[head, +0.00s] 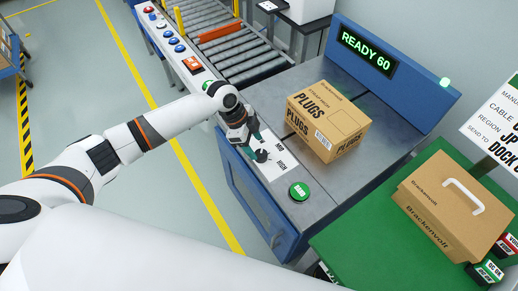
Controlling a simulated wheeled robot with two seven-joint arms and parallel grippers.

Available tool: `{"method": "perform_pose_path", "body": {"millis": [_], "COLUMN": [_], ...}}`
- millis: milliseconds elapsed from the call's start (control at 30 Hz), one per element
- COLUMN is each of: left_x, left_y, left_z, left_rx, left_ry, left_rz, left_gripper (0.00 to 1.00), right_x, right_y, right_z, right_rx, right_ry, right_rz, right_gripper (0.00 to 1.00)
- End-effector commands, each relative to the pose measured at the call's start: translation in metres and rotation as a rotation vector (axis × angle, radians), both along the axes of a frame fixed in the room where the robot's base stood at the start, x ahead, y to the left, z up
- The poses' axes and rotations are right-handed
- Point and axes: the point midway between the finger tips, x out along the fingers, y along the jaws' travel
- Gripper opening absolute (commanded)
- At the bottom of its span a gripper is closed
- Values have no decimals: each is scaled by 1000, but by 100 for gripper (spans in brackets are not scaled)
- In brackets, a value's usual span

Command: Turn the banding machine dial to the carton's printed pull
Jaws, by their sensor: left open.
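The banding machine (322,79) is a blue cabinet with a grey top, and its display (367,50) reads READY 60. A cardboard carton (345,124) marked PLUGS sits on the top; I cannot read a printed pull on it. The dial (262,156) is a dark knob on a white panel at the near left edge; MID and HIGH show on the panel. My left gripper (257,147) is open, right at the dial, and partly covers it and its other markings. I cannot tell whether the fingers touch it. My right gripper is not in view.
A green button (299,191) sits just right of the dial panel. A roller conveyor (228,50) with a button rail (180,50) lies behind.

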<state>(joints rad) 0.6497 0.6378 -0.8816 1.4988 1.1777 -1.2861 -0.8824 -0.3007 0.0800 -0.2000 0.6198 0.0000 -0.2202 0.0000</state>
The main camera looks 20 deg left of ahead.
Motion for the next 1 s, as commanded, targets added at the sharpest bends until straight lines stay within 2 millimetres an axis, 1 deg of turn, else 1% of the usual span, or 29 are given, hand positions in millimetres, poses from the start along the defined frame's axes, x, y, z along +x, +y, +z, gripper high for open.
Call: {"method": "perform_pose_path", "body": {"millis": [33,100,300,433,633,667,900,933,1000], "left_x": [0,1,2,2,2,2,2,2,2], "left_y": [-4,-8,-15,-16,-16,-16,-16,-16,-16], "left_z": [-8,-19,-37,-40,-40,-40,-40,-40,-40], "left_rx": [0,1,0,1,1,1,1,1,0], "left_ry": [3,1,-1,-1,-1,-1,-1,-1,-1], "left_rz": [1,1,0,0,0,0,0,0,0], "left_gripper": [59,59,59,59,59,56,17,15,15], "right_x": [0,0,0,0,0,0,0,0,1], "right_y": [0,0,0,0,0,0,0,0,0], "right_z": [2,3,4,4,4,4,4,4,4], "right_rx": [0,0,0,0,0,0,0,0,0], "right_ry": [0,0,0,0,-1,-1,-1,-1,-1], "right_rz": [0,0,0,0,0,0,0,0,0], "right_gripper": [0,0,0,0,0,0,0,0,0]}}
